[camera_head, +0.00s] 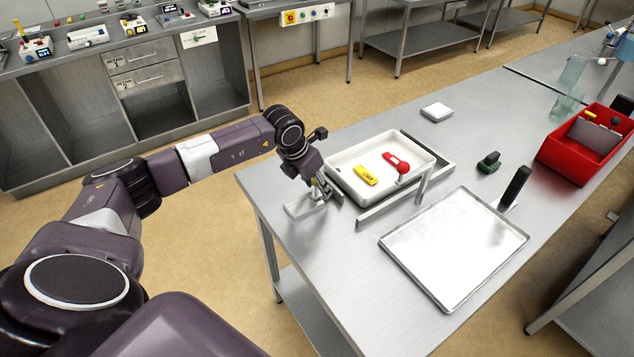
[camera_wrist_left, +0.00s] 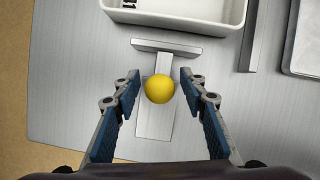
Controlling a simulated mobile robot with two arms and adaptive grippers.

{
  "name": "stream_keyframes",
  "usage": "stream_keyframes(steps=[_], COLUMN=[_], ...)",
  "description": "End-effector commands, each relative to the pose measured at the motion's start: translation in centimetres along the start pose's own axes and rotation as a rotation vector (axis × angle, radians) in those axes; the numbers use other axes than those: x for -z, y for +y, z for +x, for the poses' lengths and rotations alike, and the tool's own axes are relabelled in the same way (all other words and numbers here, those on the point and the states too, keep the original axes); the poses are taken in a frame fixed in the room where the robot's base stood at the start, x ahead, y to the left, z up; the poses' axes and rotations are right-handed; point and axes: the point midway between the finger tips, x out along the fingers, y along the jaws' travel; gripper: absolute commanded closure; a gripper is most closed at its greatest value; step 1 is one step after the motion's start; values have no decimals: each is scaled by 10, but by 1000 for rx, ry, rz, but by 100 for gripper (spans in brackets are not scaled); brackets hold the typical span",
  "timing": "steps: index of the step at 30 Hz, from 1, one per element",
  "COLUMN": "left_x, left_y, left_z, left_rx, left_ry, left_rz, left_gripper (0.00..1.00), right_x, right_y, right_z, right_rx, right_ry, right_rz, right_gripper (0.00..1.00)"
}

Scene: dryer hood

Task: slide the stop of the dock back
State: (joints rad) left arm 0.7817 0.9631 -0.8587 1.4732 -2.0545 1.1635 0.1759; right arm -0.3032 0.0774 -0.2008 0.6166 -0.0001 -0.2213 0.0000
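A metal T-shaped stop with a yellow ball knob (camera_wrist_left: 159,88) shows in the left wrist view; its crossbar (camera_wrist_left: 166,47) lies just short of the white tray (camera_wrist_left: 190,18). My left gripper (camera_wrist_left: 160,84) is open, with one finger on each side of the knob and small gaps visible. In the head view my left gripper (camera_head: 322,192) hangs over the stop's metal plate (camera_head: 300,206) and hides the knob. The white tray (camera_head: 345,186) sits in the metal dock (camera_head: 441,168) and holds a yellow item (camera_head: 366,176) and a red item (camera_head: 391,159). My right gripper is not in view.
A red ball knob (camera_head: 403,169) stands by a metal rail (camera_head: 378,214) along the dock. A shiny flat tray (camera_head: 455,245), a black upright handle (camera_head: 516,186), a dark green object (camera_head: 489,163) and a red bin (camera_head: 553,153) are to the right. The table's left corner is clear.

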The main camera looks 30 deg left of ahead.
Motion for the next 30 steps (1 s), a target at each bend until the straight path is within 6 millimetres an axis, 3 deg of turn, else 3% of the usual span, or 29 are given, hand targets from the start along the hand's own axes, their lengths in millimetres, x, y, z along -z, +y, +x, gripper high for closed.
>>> stream_keyframes(steps=[3,7,18,30], left_x=[0,0,0,0], left_y=[0,0,0,1], left_z=[1,1,0,1], left_rx=[0,0,-1,-1], left_ry=[0,0,0,-1], left_rz=[0,0,0,0], left_gripper=[61,62,100,100], right_x=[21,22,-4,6], right_y=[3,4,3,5], right_z=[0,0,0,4], right_rx=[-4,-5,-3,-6], right_ry=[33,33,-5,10], right_rz=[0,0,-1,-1], right_gripper=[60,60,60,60])
